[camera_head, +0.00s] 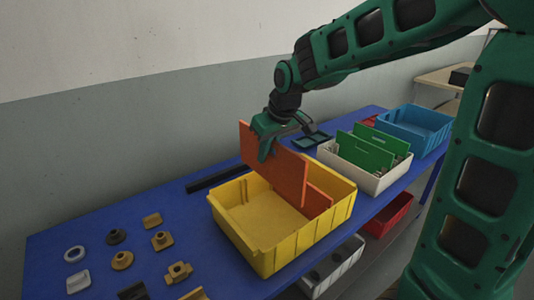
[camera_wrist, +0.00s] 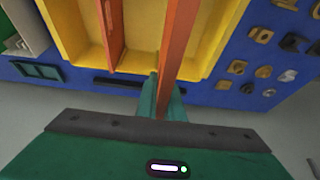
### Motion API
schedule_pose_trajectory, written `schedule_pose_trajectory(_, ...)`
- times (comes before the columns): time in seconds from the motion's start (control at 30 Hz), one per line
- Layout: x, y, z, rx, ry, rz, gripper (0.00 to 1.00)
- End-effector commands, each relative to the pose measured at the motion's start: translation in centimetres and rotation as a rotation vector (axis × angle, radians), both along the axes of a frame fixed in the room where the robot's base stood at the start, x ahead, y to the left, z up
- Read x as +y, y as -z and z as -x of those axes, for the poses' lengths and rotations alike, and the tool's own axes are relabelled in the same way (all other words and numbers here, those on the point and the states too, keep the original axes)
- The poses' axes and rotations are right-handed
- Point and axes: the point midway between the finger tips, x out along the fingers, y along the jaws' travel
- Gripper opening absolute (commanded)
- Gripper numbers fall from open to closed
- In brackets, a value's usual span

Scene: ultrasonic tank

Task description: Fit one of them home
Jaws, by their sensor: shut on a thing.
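My gripper (camera_head: 266,148) is shut on an orange divider panel (camera_head: 287,176) at its upper edge. The held panel stands roughly upright and slants over the yellow bin (camera_head: 290,257), its lower part at or inside the bin's opening. I cannot tell whether its lower edge is in a slot. A second orange panel (camera_head: 318,201) stands in the bin to the right of the held one. In the wrist view, the held panel (camera_wrist: 180,40) runs away from my gripper (camera_wrist: 165,92), and the second panel (camera_wrist: 114,35) lies to its left. Ribs show on the bin's inner wall.
A white bin (camera_head: 371,185) with green panels (camera_head: 374,150) stands to the right, then a blue bin (camera_head: 425,123). A dark tray (camera_head: 311,140) and black bar (camera_head: 215,180) lie behind. Several small parts lie on the blue table (camera_head: 52,250) at left.

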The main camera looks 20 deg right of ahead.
Motion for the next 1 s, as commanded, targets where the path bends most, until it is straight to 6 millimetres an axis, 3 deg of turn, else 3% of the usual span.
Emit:
schedule_pose_trajectory(0.27, 0.2, 0.5, 0.0, 0.001, -0.002, 0.0, 0.0)
schedule_pose_trajectory(1.0, 0.2, 5.3, 0.0, 0.0, -0.002, 0.0, 0.0)
